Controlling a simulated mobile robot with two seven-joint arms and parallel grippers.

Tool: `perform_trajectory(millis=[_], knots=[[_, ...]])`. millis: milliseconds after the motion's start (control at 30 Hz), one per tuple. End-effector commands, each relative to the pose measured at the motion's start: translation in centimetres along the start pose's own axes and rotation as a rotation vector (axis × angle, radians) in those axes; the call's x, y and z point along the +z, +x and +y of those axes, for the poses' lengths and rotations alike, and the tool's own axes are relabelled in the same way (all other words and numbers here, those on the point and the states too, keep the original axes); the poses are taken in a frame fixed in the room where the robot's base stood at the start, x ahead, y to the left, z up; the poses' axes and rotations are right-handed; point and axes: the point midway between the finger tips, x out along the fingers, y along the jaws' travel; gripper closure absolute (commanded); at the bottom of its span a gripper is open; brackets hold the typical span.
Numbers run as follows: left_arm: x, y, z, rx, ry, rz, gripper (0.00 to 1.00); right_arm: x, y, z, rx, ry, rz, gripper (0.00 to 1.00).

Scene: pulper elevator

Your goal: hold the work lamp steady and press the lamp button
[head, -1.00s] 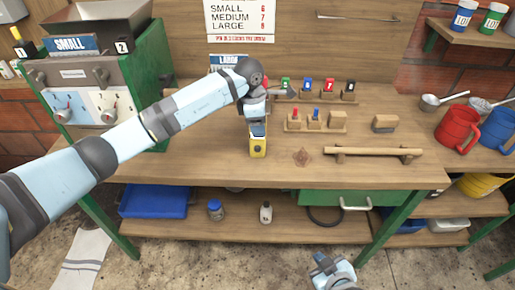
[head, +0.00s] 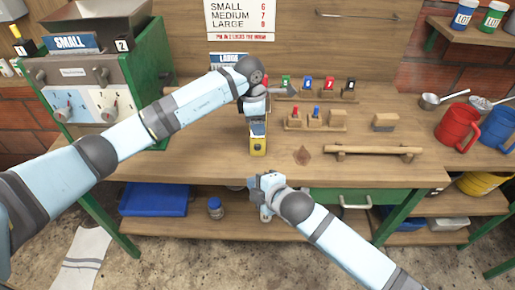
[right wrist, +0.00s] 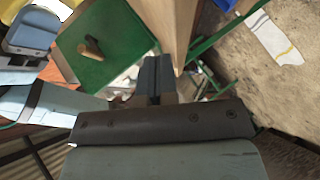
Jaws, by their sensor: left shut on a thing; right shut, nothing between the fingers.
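The yellow work lamp (head: 258,147) stands on the workbench near its front edge, in the middle of the head view. My left gripper (head: 258,128) reaches down from above and is shut on the lamp's upper part, hiding it. The lamp button cannot be made out clearly; a dark spot shows on the yellow face. My right gripper (head: 262,181) is shut and empty, just in front of the bench's front edge, below the lamp and apart from it. Its closed fingers (right wrist: 155,78) show in the right wrist view, where the lamp is not clearly seen.
The bench top (head: 200,165) is clear left of the lamp. A wooden rail (head: 372,151) and small blocks with coloured pegs lie to the right. A green machine (head: 155,75) stands left. A blue tray (head: 155,200) and a jar (head: 215,209) sit on the lower shelf.

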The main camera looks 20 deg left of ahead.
Motion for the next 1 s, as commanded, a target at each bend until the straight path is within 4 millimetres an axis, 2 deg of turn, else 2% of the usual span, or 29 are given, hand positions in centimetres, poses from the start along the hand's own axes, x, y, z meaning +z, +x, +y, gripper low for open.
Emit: perform_trajectory(millis=[433, 1000], knots=[[0.0, 0.0, 0.0, 0.0, 0.0, 0.0, 0.74, 0.2, 0.4, 0.3, 0.001, -0.001, 0.0, 1.0], [0.0, 0.0, 0.0, 0.0, 0.0, 0.0, 0.74, 3.8, 5.4, 3.9, -0.001, -0.001, 0.0, 1.0]])
